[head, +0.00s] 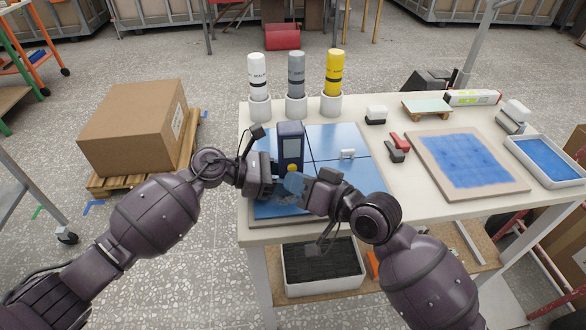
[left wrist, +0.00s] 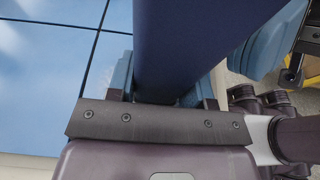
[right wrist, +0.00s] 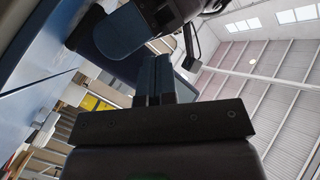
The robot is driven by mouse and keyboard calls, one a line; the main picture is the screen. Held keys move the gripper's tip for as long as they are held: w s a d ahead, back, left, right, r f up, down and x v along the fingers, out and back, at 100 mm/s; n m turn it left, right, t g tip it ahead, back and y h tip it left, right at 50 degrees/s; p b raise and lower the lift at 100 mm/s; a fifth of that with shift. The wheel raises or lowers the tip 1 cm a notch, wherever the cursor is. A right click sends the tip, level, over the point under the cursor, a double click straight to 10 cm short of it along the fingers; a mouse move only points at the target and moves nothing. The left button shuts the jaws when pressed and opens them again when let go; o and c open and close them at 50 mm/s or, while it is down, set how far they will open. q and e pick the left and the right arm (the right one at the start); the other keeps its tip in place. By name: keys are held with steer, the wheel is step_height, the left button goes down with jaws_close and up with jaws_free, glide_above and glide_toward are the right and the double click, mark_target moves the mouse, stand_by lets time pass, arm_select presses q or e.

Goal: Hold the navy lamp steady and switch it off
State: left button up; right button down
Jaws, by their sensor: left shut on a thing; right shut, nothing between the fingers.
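The navy lamp (head: 291,131) stands upright on a blue tiled panel (head: 340,176). Its front has a pale panel and a yellow round part (head: 292,168) low down. I cannot tell whether it is lit. My left gripper (head: 283,180) is shut on the lamp's lower body; the navy body (left wrist: 190,45) fills the space between its fingers in the left wrist view. My right gripper (head: 297,184) is shut and empty, just in front of the lamp's lower front near the yellow part. Its closed fingertips (right wrist: 153,72) show in the right wrist view. Contact there cannot be told.
White, grey and yellow bottles (head: 335,72) stand in holders behind the lamp. A dark-filled bin (head: 323,284) sits below.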

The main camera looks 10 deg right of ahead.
steer(key=shift+s, duration=0.5)
steer(key=shift+s, duration=2.9)
arm_select(q)
steer(key=o, duration=0.9)
steer(key=shift+c, duration=0.2)
steer(key=shift+a, duration=0.1)
